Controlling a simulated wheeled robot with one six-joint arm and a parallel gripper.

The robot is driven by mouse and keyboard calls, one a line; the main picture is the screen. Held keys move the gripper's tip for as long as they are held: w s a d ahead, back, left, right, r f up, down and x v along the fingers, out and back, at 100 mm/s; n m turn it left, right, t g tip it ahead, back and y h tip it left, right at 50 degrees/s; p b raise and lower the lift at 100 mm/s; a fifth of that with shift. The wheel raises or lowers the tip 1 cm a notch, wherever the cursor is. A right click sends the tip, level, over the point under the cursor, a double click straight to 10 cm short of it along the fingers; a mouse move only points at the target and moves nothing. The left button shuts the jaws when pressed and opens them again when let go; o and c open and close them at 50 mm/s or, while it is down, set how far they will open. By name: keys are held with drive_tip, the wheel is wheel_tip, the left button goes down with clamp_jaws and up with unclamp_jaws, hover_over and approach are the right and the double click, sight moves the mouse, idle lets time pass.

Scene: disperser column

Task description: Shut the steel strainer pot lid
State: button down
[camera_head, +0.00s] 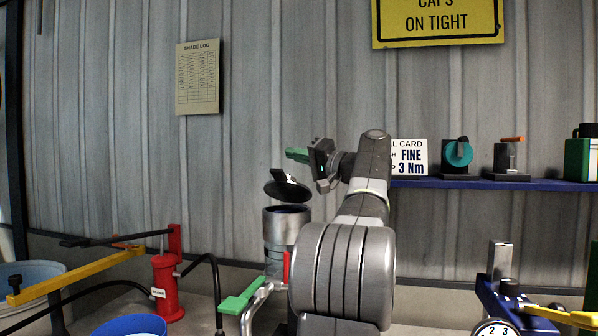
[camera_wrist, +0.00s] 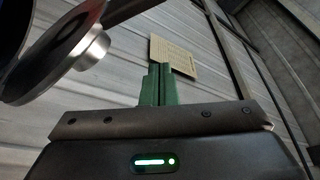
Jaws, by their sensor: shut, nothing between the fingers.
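The steel strainer pot (camera_head: 283,228) stands upright left of my arm in the head view, with a dark open mouth. Its dark lid (camera_head: 288,191) is tilted up above the mouth, so the pot is open. My gripper (camera_head: 297,154) is just above the lid, its green fingers pointing left and apart from it. In the wrist view my gripper's green fingers (camera_wrist: 156,85) are pressed together and empty. A round metal disc with a short knob, seemingly the lid (camera_wrist: 62,55), fills the upper left there. The lid's hinge is not clear to see.
A blue shelf (camera_head: 480,183) with small tools is at the right.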

sight(285, 175)
drive_tip(key=s+f+n+b, duration=0.1)
drive_tip(key=b, duration=0.2)
drive_tip(key=s+a+f+n+y+b, duration=0.1)
drive_tip(key=s+f+n+b, duration=0.1)
drive_tip(key=b, duration=0.1)
drive_tip(key=s+f+n+g+b, duration=0.1)
drive_tip(key=f+n+b, duration=0.1)
drive_tip(key=b, duration=0.1)
drive_tip(key=shift+s+a+f+y, duration=0.1)
drive_tip(key=shift+s+a+y, duration=0.05)
drive_tip(key=shift+s+y, duration=0.15)
wheel_tip(285, 175, down, 8)
drive_tip(key=s+n+g+y+b, duration=0.2)
drive_tip(key=s+n+g+b, duration=0.1)
drive_tip(key=n+b, duration=0.4)
drive_tip(key=shift+a+b, duration=0.4)
drive_tip(key=shift+b, duration=1.3)
drive_tip(key=shift+w, duration=0.1)
